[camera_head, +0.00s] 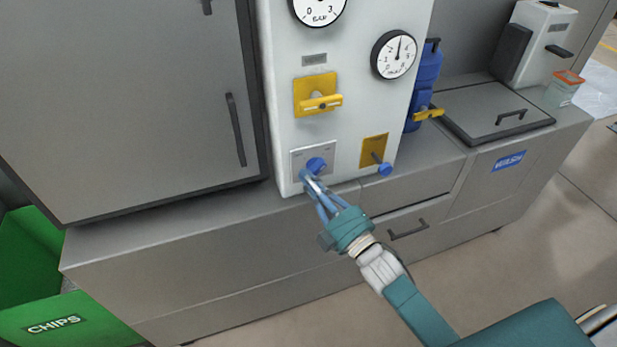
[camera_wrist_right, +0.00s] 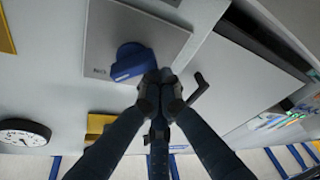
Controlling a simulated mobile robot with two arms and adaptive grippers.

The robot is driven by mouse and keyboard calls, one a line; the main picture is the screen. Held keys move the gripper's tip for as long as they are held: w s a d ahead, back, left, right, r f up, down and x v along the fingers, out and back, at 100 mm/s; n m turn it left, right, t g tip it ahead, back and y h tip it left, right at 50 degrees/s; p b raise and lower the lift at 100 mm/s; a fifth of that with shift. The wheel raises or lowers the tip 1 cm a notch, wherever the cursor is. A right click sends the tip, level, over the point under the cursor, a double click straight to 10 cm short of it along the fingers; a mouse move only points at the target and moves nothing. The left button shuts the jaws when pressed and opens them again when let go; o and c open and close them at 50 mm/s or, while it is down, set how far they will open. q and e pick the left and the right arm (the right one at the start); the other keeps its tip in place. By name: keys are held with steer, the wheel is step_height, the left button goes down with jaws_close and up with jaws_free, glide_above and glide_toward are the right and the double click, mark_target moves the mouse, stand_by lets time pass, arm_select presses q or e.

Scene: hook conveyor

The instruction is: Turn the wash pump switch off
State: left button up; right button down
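A blue rotary knob (camera_head: 316,164) sits on a light grey switch plate (camera_head: 328,155) low on the white panel. In the right wrist view the knob (camera_wrist_right: 133,62) has a pale mark along its edge. A small label on its plate (camera_wrist_right: 100,30) appears upside down and seems to read ON. My right gripper (camera_head: 306,178) is at the knob's lower edge. In the wrist view its fingertips (camera_wrist_right: 161,80) are together beside the knob, with nothing visible between them. I cannot tell whether they touch it. My left gripper is not in view.
A yellow-handled valve (camera_head: 318,102) is above the plate. A lever with a blue end (camera_head: 385,169) is at its right. A green chips bin (camera_head: 60,318) is lower left.

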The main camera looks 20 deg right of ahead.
steer(key=shift+f+n+p, duration=0.1)
steer(key=shift+n+p, duration=0.2)
steer(key=shift+n, duration=0.4)
steer(key=shift+d+f+n+g+y+p, duration=0.15)
steer(key=shift+n+g+p, duration=0.3)
steer(key=shift+n, duration=0.45)
steer(key=shift+d+f+n+g+y+p, duration=0.15)
steer(key=shift+f+n+g+p, duration=0.1)
steer(key=shift+n+p, duration=0.5)
steer(key=shift+d+f+n+g+h+p, duration=0.3)
steer(key=shift+d+n+g+h+p, duration=0.2)
steer(key=shift+n+p, duration=1.1)
steer(key=shift+d+f+n+g+h+p, duration=0.25)
steer(key=shift+n+g+h+p, duration=0.25)
steer(key=shift+n+p, duration=1.1)
steer(key=shift+d+f+n+g+h+p, duration=0.35)
steer(key=shift+n+g+p, duration=0.4)
steer(key=shift+n, duration=1.6)
steer(key=shift+f, duration=0.1)
